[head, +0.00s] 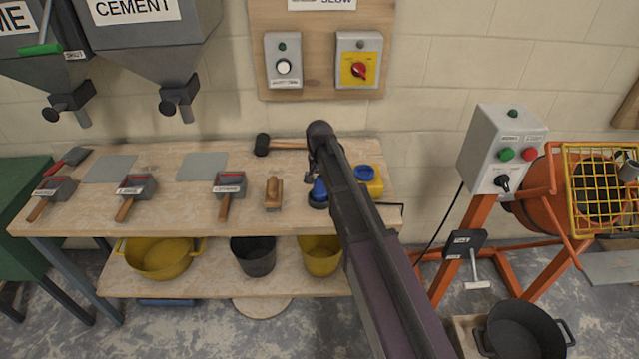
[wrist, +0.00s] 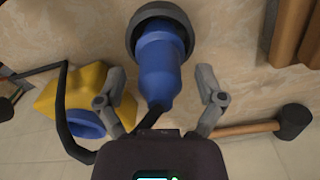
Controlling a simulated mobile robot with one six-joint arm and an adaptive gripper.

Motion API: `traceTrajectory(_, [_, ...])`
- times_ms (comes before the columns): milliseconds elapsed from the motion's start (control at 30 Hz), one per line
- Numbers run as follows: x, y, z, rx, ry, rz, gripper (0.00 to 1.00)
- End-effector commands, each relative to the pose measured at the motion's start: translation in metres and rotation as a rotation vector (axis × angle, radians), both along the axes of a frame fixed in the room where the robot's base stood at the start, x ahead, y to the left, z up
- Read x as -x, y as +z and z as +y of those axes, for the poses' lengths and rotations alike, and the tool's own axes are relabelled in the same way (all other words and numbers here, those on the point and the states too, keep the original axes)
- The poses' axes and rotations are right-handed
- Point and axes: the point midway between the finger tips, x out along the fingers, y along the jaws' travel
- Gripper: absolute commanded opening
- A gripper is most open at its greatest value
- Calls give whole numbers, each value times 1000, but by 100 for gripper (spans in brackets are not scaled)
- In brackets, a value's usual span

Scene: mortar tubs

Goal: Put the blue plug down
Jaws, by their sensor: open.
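The blue plug (wrist: 162,68) stands on the wooden bench with its lower end in a dark round cup or collar. In the head view the blue plug (head: 319,189) shows near the right end of the bench, partly hidden by my arm. My gripper (wrist: 163,92) is open, with one finger on each side of the plug and a visible gap to each. In the head view my gripper (head: 318,165) is mostly hidden behind my wrist. A black cable runs from the plug's end under the gripper body.
A yellow box with a blue socket (wrist: 75,105) is close beside the left finger in the wrist view. A mallet (wrist: 270,127) lies right of the gripper there.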

Motion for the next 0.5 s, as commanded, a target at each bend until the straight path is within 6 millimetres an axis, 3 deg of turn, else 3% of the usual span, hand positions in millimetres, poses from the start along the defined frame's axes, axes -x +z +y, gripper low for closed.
traceTrajectory(500, [0, 23, 0, 0, 0, 0, 88])
